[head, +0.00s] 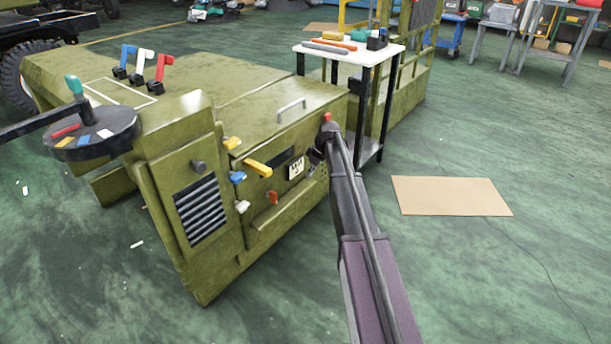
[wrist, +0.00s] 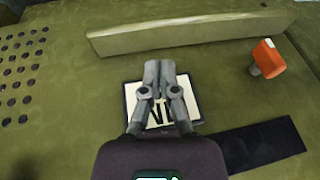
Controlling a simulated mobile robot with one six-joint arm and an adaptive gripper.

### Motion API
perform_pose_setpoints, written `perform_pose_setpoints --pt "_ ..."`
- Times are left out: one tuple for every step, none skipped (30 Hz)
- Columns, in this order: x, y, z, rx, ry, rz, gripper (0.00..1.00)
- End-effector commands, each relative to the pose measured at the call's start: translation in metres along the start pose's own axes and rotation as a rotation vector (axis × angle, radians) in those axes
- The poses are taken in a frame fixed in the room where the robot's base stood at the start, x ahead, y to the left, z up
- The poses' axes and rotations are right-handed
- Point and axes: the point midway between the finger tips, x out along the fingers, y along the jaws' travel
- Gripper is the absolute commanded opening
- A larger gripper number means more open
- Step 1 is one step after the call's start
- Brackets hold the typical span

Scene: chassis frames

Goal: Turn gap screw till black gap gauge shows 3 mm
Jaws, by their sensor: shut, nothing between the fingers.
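My gripper (wrist: 160,72) is shut and empty in the wrist view, its fingertips over the upper part of a white plate (wrist: 131,98) with a dark border and black marks. I cannot tell whether they touch it. The plate also shows on the green cabinet's front in the head view (head: 296,168). My gripper in the head view (head: 315,156) is small and dark, just right of the plate. A black strip (wrist: 262,146) lies at lower right in the wrist view. I cannot tell which part is the gap screw or the black gap gauge; the plate's marks are partly hidden.
An orange knob (wrist: 268,58) and a green ledge (wrist: 190,33) stand out from the panel. Round holes (wrist: 22,75) are at left. The head view shows yellow (head: 257,167), blue (head: 237,177) and white (head: 242,206) handles. A white-topped table (head: 340,52) stands behind the cabinet.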

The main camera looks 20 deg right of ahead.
Motion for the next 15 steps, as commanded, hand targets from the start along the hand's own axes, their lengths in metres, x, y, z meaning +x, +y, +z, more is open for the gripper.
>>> perform_pose_setpoints --pt "0.000 0.000 0.000 0.000 0.000 0.000 0.00" --pt "0.000 0.000 0.000 0.000 0.000 0.000 0.00" --pt "0.000 0.000 0.000 0.000 0.000 0.000 0.00" --pt "0.000 0.000 0.000 0.000 0.000 0.000 0.00" --pt "0.000 0.000 0.000 0.000 0.000 0.000 0.00" --pt "0.000 0.000 0.000 -0.001 0.000 0.000 0.00" --pt "0.000 0.000 0.000 -0.001 0.000 0.000 0.00" --pt "0.000 -0.001 0.000 -0.001 0.000 0.000 0.09" --pt "0.000 -0.001 0.000 0.000 0.000 0.000 0.21" --pt "0.000 -0.002 0.000 0.001 -0.001 0.000 0.30" --pt "-0.001 -0.004 0.000 0.002 -0.002 0.000 0.39" --pt "-0.002 -0.006 0.001 0.006 -0.004 0.001 0.51" --pt "-0.003 -0.010 0.002 0.011 -0.006 0.001 0.57" --pt "-0.004 -0.014 0.003 0.016 -0.009 0.002 0.57" --pt "-0.006 -0.021 0.004 0.024 -0.014 0.003 0.57"
